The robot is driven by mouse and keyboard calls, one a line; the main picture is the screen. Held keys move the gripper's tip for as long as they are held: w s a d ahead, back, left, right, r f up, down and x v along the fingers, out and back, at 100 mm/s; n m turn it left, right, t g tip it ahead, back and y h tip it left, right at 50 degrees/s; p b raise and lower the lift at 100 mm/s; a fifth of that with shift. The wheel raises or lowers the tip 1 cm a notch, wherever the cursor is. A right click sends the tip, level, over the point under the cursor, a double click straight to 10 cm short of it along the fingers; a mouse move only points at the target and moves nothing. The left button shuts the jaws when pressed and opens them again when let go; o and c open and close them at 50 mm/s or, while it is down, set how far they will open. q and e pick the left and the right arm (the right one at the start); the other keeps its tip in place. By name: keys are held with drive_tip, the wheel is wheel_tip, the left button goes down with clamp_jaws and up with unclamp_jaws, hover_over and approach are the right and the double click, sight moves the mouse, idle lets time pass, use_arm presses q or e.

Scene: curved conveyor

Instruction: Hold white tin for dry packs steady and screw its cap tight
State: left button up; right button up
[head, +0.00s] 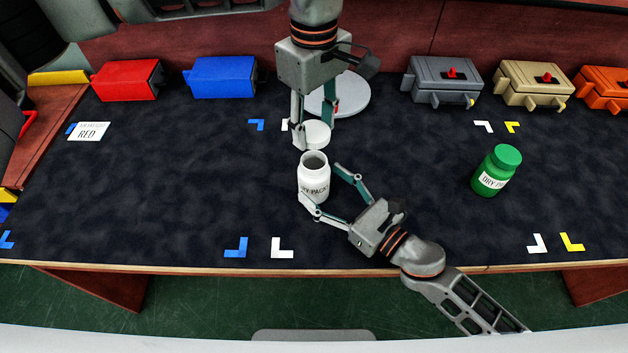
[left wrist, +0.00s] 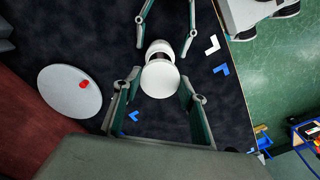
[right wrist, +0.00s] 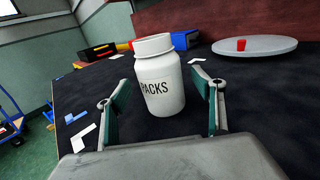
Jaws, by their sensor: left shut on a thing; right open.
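The white tin (head: 314,178) stands upright and open at mid-table, its dark mouth showing in the head view. Its label partly reads "PACKS" in the right wrist view (right wrist: 160,88). The white cap (head: 317,134) is apart from the tin, just behind and above its mouth in the head view. My left gripper (head: 316,126) is shut on the cap; in the left wrist view the cap (left wrist: 160,80) covers part of the tin. My right gripper (head: 322,186) is open, its fingers on either side of the tin. Whether they touch it, I cannot tell.
A green bottle (head: 497,170) stands at the right. A grey-white disc (head: 352,92) lies behind the left gripper. Red (head: 126,80), blue (head: 224,77), grey (head: 440,80), tan (head: 533,83) and orange (head: 603,87) boxes line the back. The table's left middle is clear.

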drive_tip(key=shift+x, duration=1.85)
drive_tip(key=c, duration=1.7)
use_arm(q)
drive_tip(key=shift+f, duration=2.5)
